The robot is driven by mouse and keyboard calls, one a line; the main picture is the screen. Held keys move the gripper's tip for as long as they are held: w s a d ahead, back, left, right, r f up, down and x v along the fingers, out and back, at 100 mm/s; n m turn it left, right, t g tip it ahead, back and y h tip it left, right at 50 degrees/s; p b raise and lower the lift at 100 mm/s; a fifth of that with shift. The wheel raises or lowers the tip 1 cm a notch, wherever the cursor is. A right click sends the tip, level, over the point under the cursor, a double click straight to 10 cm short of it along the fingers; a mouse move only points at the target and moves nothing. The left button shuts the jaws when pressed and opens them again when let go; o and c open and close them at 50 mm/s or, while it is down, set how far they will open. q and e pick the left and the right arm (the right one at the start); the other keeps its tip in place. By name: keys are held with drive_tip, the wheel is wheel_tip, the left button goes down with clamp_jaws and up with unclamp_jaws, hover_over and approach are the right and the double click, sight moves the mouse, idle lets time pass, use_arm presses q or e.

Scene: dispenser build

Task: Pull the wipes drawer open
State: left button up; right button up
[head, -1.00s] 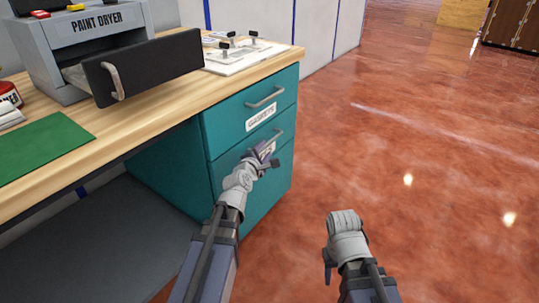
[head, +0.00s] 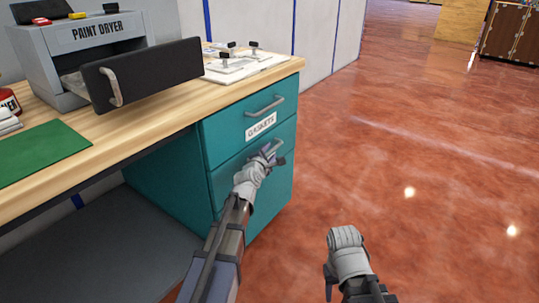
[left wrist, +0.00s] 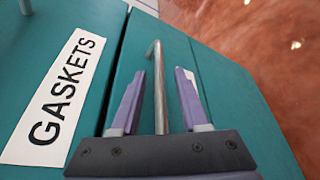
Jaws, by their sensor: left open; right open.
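The teal cabinet (head: 160,165) under the bench has two shut drawers. The upper one carries a GASKETS label (head: 261,126), which also shows in the left wrist view (left wrist: 55,90). The lower drawer (head: 228,180) has a metal bar handle (left wrist: 158,90); its own label is mostly hidden, so I cannot read it. My left gripper (head: 272,156) is at that handle. In the left wrist view its purple fingers (left wrist: 160,105) stand open on both sides of the bar, with gaps. My right gripper (head: 332,278) is low over the floor, open, its fingers largely hidden.
The upper drawer's handle (head: 265,106) is just above my left gripper. On the wooden bench stand a paint dryer (head: 90,45) with its front drawer out, a green mat (head: 40,152) and a white board with clamps (head: 240,62). The floor right of the cabinet is clear.

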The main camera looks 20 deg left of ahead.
use_arm(q)
clamp_jaws()
idle(0.3)
idle(1.1)
